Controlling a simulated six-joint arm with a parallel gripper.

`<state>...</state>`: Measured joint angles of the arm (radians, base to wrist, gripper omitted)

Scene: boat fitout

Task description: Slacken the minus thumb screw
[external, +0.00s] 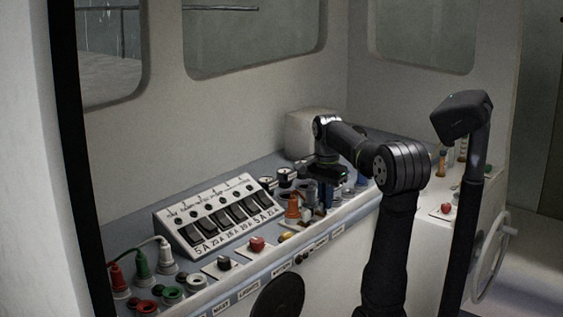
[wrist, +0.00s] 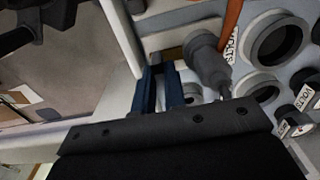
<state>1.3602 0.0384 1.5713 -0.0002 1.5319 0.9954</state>
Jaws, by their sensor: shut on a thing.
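My gripper (external: 322,200) points down at the right part of the console, just right of an orange plug (external: 292,208). In the wrist view its two blue fingers (wrist: 161,72) are close together over a pale ledge. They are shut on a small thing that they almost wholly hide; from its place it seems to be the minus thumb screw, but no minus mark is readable. A dark grey plug-like part (wrist: 208,62) stands just right of the fingers.
Round gauges (wrist: 278,40) marked VOLTS lie right of the fingers. A breaker panel (external: 220,215) with black switches fills the console's middle. Red, green and white plugs (external: 140,262) stand at the left, with a red knob (external: 257,243) in front. A pale box (external: 308,132) stands behind my arm.

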